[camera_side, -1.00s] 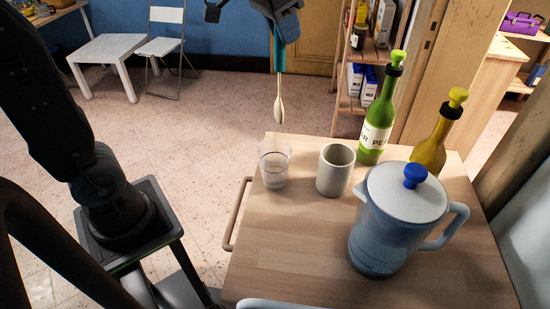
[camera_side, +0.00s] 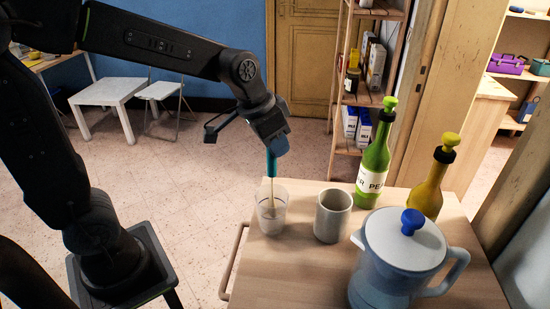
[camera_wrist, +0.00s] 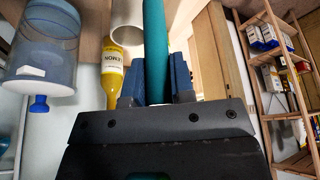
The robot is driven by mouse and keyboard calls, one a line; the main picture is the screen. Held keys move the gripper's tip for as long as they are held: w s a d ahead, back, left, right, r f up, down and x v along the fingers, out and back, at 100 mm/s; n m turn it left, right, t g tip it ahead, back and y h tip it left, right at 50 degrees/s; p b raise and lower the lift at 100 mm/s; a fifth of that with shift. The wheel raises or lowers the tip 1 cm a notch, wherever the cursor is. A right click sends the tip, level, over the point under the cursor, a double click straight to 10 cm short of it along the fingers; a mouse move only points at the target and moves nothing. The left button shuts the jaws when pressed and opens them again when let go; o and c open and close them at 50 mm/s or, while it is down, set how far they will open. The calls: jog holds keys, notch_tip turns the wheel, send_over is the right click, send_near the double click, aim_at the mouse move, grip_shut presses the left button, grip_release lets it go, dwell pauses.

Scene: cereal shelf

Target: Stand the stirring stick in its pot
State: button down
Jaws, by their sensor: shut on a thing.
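The stirring stick has a teal handle (camera_side: 271,163) and a pale lower end. My gripper (camera_side: 277,148) is shut on the handle and holds the stick nearly upright. The wrist view shows the teal handle (camera_wrist: 155,50) between my two blue fingers (camera_wrist: 156,88). The stick's lower end overlaps a clear glass (camera_side: 272,215) near the table's left edge and appears to be inside it. Whether the tip touches the bottom cannot be told. A grey stoneware pot (camera_side: 332,217) stands upright just right of the glass, with no stick in it.
A blue pitcher (camera_side: 395,265) with a white lid stands at the front right of the wooden table (camera_side: 285,275). A green bottle (camera_side: 373,165) and a yellow bottle (camera_side: 430,185) stand behind. A wooden shelf (camera_side: 365,97) is farther back. The table's front left is clear.

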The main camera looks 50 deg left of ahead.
jog(key=shift+f, duration=1.6)
jog(key=c, duration=1)
grip_release()
jog(key=shift+f, duration=0.1)
jog(key=d+v, duration=0.1)
jog(key=v, duration=1)
jog(key=s+f, duration=0.1)
jog(key=s, duration=0.2)
jog(key=s+f+n, duration=0.1)
jog(key=s+f, duration=0.1)
jog(key=s, duration=0.2)
jog(key=s+a+f+n+t, duration=0.1)
jog(key=s, duration=0.2)
jog(key=shift+s+f+y, duration=0.25)
jog(key=shift+s+y, duration=0.1)
jog(key=shift+y, duration=0.05)
jog(key=shift+o, duration=0.6)
